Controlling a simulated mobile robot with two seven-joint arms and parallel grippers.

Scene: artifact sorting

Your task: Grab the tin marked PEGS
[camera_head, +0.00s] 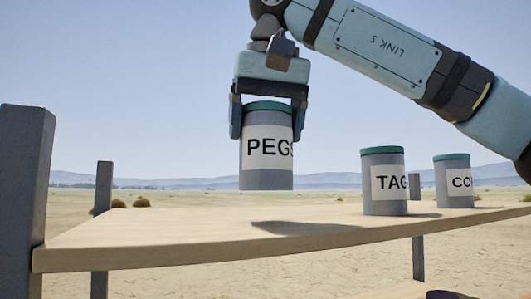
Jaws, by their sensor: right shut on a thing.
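The tin marked PEGS (266,178) is a grey cylinder with a teal lid and a white label. My right gripper (268,115) is shut on it from above, with one finger on each side near the lid. The tin hangs upright in the air above the wooden table (130,240), apart from it, and its shadow falls on the boards. The last letter of the label is partly cut off by the tin's curve. My left gripper is not in view.
A tin marked TAG (384,200), its label partly turned away, stands on the table to the right. Another tin (454,198), its label starting CO, stands further right. A grey post (25,190) rises at the left edge. The left part of the tabletop is clear.

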